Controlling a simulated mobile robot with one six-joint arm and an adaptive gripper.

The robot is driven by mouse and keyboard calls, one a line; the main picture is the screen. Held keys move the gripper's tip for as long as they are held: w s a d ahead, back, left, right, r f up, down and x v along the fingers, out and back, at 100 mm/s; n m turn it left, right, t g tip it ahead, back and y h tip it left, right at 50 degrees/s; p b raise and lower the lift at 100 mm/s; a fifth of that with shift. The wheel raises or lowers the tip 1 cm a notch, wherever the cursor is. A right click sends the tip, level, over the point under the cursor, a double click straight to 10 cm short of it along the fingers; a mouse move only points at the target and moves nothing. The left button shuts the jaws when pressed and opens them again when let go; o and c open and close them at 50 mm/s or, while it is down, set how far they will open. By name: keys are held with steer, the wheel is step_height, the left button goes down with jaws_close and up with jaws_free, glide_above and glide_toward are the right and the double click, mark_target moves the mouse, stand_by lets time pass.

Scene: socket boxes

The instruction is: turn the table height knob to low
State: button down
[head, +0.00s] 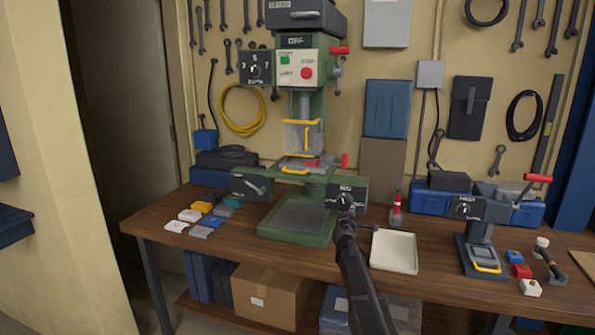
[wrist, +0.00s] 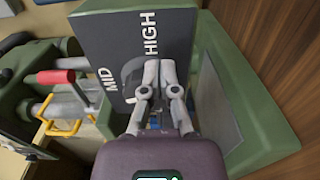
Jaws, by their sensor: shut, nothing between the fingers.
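The table height knob (head: 343,200) is a small dark knob on a dark panel (head: 361,189) at the right of the green drill press's table. The wrist view shows MID and HIGH on the panel (wrist: 158,16); the LOW label is not readable there. My gripper (head: 347,213) is right at the knob, in front of the panel. In the wrist view its fingertips (wrist: 159,68) are together and partly hide the knob (wrist: 132,73). Whether they touch it, and where its pointer stands, I cannot tell clearly.
The press table (head: 290,180) with a red handle is left of the panel, above the green base (head: 270,228). A white tray (head: 394,252) and a red-capped bottle (head: 396,214) stand to the right. A smaller press (head: 481,222) is farther right.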

steer(key=shift+w+a+r, duration=0.1)
steer(key=shift+a+r, duration=0.05)
steer(key=shift+a, duration=0.1)
stand_by(0.6)
steer(key=shift+d+r+p, duration=0.15)
steer(key=shift+r+p, duration=0.8)
steer(key=shift+p, duration=0.15)
steer(key=shift+r+p, duration=0.5)
stand_by(0.5)
steer(key=shift+r, duration=0.1)
steer(key=shift+d, duration=0.25)
steer(key=shift+s, duration=0.25)
steer(key=shift+v, duration=2.95)
steer(key=shift+s+a+f+b, duration=0.1)
steer(key=shift+s+f+b, duration=0.1)
steer(key=shift+f+b, duration=0.75)
steer(key=shift+s+a+f+b, duration=0.15)
steer(key=shift+s+f+b, duration=0.05)
steer(key=shift+f+b, duration=0.75)
